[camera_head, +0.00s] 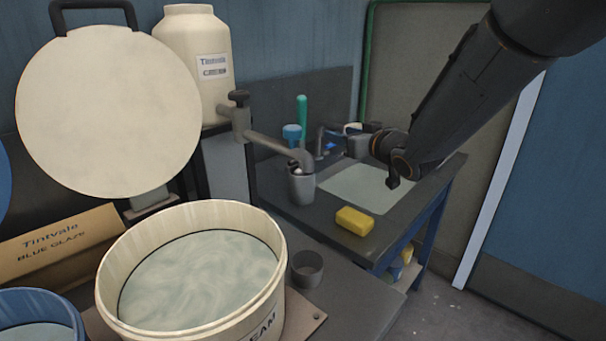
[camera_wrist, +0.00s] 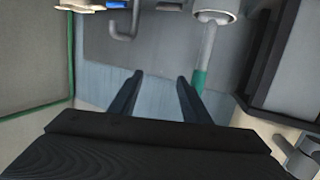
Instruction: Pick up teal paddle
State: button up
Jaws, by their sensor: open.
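The teal paddle (camera_head: 302,110) shows in the head view as an upright teal handle at the back of the dark counter, with its lower part hard to make out. In the wrist view the teal handle (camera_wrist: 200,82) is just right of the right finger, on a grey shaft that runs up to a round pale-rimmed fitting or cup. My gripper (camera_head: 393,180) is over the sink area, to the right of the paddle in the head view. In the wrist view my gripper (camera_wrist: 158,78) has its fingers apart with nothing between them.
A grey spout pipe (camera_head: 275,147) reaches over a metal cup (camera_head: 301,187) near the paddle. A yellow sponge (camera_head: 355,221) lies at the counter's front edge. A blue-topped item (camera_head: 292,133) stands beside the paddle. A large cream tub (camera_head: 268,290) is at the front left.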

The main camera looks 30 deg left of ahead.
aim_at(305, 116)
jog(key=s+a+r+y, duration=0.1)
jog(key=a, duration=0.1)
jog(key=s+a+n+g+y, duration=0.1)
jog(key=a, duration=0.2)
jog(key=s+a+r+n+y, duration=0.1)
jog(key=a, duration=0.1)
jog(key=shift+s+a+r+g, duration=0.25)
jog(key=shift+r+g, duration=0.1)
jog(key=shift+g, duration=0.05)
jog(key=shift+w+a+r+p, duration=0.15)
jog(key=shift+r+p, duration=0.15)
jog(key=shift+r, duration=0.4)
jog(key=shift+x, duration=1.2)
jog(key=p+x, duration=0.2)
jog(key=x, duration=0.3)
jog(key=shift+a, duration=0.2)
grip_shut()
